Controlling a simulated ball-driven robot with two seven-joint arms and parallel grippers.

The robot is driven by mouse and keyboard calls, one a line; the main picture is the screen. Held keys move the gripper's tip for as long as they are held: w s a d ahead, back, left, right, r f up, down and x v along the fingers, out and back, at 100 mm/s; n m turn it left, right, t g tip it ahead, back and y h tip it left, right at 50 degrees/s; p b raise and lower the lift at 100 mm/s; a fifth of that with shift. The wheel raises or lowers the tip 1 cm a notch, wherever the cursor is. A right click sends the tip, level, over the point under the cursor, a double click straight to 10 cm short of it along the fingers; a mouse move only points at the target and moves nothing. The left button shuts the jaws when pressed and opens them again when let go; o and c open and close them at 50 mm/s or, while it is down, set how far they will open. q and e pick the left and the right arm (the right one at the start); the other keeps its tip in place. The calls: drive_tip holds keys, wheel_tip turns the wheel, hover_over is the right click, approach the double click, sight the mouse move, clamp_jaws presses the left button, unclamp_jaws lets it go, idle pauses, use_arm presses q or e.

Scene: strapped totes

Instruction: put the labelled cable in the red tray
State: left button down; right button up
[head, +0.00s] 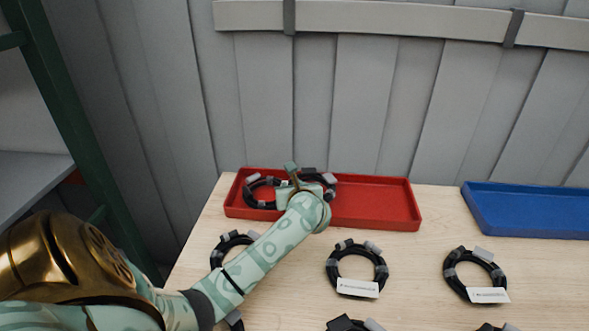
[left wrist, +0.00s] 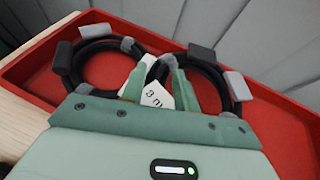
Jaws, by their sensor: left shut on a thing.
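The red tray (head: 375,203) stands at the back of the table; its wall also shows in the left wrist view (left wrist: 30,68). Two black coiled cables with grey ties are at its left end: a left coil (head: 250,192), also in the left wrist view (left wrist: 73,62), and a right coil (head: 331,190), also in that view (left wrist: 222,76). My left gripper (head: 297,181) reaches down where the coils meet. Its fingers (left wrist: 156,85) are shut around the right coil's near side, by a white label (left wrist: 157,96) reading "3 m". Whether that coil touches the tray floor is unclear.
A blue tray (head: 530,212) stands at the right. Labelled coils lie at the middle (head: 332,264) and right (head: 452,276) of the wooden table, and another coil (head: 218,250) lies behind my left arm. More coils show at the front edge. The red tray's right half is empty.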

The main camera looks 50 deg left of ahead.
drive_tip(key=shift+d, duration=0.1)
use_arm(q)
drive_tip(key=shift+f, duration=0.1)
drive_tip(key=c, duration=1)
unclamp_jaws()
drive_tip(key=shift+c, duration=0.2)
use_arm(e)
drive_tip(key=shift+d, duration=0.15)
use_arm(q)
drive_tip(key=shift+r, duration=0.25)
drive_tip(key=p+v, duration=0.4)
drive_tip(key=v, duration=0.8)
use_arm(e)
drive_tip(key=shift+w+r, duration=0.25)
drive_tip(key=shift+r, duration=0.35)
drive_tip(key=shift+w+r, duration=0.25)
drive_tip(key=shift+r, duration=0.4)
drive_tip(key=shift+w+r, duration=0.25)
drive_tip(key=shift+r, duration=0.35)
use_arm(q)
drive_tip(key=shift+f, duration=0.15)
